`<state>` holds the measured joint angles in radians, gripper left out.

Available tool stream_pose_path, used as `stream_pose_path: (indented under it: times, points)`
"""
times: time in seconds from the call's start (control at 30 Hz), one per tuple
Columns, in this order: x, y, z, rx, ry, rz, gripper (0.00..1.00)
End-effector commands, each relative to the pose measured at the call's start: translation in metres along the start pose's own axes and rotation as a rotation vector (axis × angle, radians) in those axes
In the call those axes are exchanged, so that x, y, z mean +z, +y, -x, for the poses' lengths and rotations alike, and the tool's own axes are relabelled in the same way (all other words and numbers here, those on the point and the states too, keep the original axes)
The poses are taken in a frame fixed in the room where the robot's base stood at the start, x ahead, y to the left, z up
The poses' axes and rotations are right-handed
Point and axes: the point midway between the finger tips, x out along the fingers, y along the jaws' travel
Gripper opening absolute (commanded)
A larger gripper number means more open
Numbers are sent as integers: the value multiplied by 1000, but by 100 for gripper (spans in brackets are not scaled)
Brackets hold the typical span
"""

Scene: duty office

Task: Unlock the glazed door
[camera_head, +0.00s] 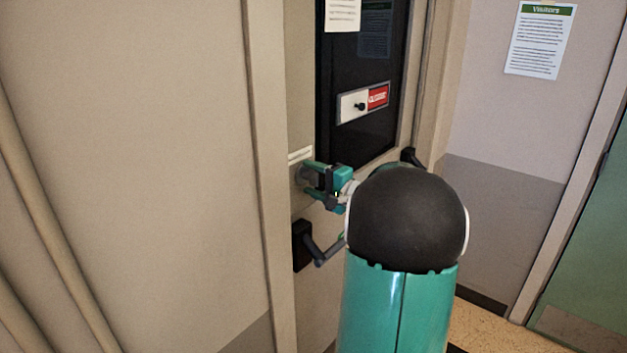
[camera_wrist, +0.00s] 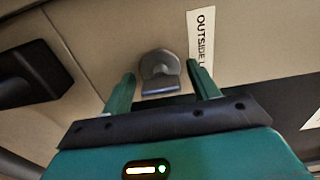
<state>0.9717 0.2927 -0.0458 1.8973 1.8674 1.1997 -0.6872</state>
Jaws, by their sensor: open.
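The glazed door (camera_head: 297,115) has a dark glass pane (camera_head: 340,60) and stands to the right of a beige jamb. A grey turn-knob lock (camera_wrist: 158,64) sits on its face and has a flat tab; it also shows in the head view (camera_head: 303,174), partly behind the fingers. My gripper (camera_head: 312,178) is open at the lock. In the wrist view my gripper (camera_wrist: 160,74) has one finger on each side of the tab, with a visible gap on both sides. Whether either finger touches it I cannot tell.
A dark lever handle (camera_head: 320,252) is below the lock. A label reading "OUTSIDE L" (camera_wrist: 201,38) is beside the lock. A white and red slider sign (camera_head: 363,103) is on the glass. A Visitors notice (camera_head: 540,40) hangs on the right wall. A green door (camera_head: 590,260) is at far right.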

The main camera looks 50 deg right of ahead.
Motion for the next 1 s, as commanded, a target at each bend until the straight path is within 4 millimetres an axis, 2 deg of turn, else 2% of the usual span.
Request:
stream_pose_path:
  times: [0.13,0.27,0.7,0.83,1.0]
  points:
    - [0,0,4,0,1,0,60]
    - [-1,0,20,1,2,1,60]
    - [0,0,113,0,3,1,60]
    - [0,0,130,1,1,0,60]
    - [0,0,138,0,0,0,60]
